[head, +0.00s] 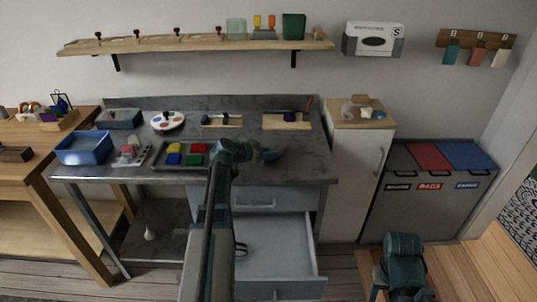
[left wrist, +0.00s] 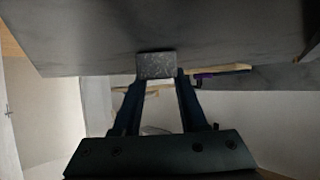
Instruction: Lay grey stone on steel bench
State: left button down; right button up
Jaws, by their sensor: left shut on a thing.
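My left gripper (head: 268,154) reaches over the front part of the steel bench (head: 312,166) in the head view. In the left wrist view my left gripper (left wrist: 157,78) is shut on the grey stone (left wrist: 157,65), a small speckled block between its fingertips. The bench top fills the upper part of that view. Whether the stone touches the bench, I cannot tell. In the head view the stone is not clearly seen. Of my right arm, only teal parts show at the lower right; its fingers are not seen.
Behind the gripper lie a board with a purple item (head: 287,120) and a paint palette (head: 167,121). To its left are a tray of coloured blocks (head: 182,167) and a blue bin (head: 82,149). A drawer (head: 275,262) stands open below. The bench right of the gripper is clear.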

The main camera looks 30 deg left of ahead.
pick_arm(q)
jog(key=shift+c, duration=2.2)
grip_release()
jog(key=shift+f, duration=0.1)
jog(key=shift+r, duration=0.2)
jog(key=p+v, duration=0.6)
jog(key=v, duration=0.5)
jog(key=shift+s+d, duration=0.1)
jog(key=shift+s, duration=0.05)
jog(key=shift+s+r, duration=0.1)
jog(key=shift+s, duration=0.25)
